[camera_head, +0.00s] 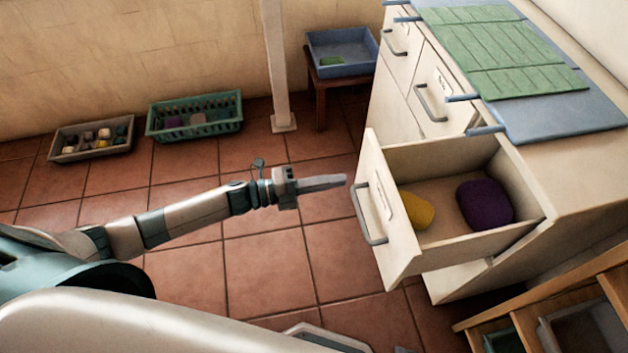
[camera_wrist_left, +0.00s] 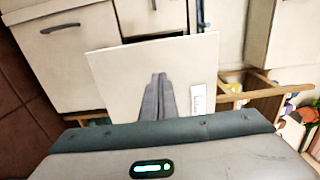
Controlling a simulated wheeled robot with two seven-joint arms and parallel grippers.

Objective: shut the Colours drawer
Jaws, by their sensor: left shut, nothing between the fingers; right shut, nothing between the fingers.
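A cream drawer (camera_head: 400,252) stands pulled out from the cabinet, with a yellow item (camera_head: 414,210) and a dark purple item (camera_head: 485,203) inside. Its front has a grey bar handle (camera_head: 368,213) and a label too small to read. My left gripper (camera_head: 345,180) is shut and empty, just left of the drawer front, pointing at its upper far part. In the left wrist view the shut fingers (camera_wrist_left: 157,80) overlap the drawer front (camera_wrist_left: 112,68); whether they touch it I cannot tell. My right gripper is not in view.
The cabinet (camera_head: 575,190) has other shut drawers and a worktop with a green slatted mat (camera_head: 505,45). A wooden crate frame (camera_head: 545,300) is at lower right. A green basket (camera_head: 195,118), a tray of items (camera_head: 90,138) and a stool with a blue tub (camera_head: 341,50) stand behind. Floor left of the drawer is clear.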

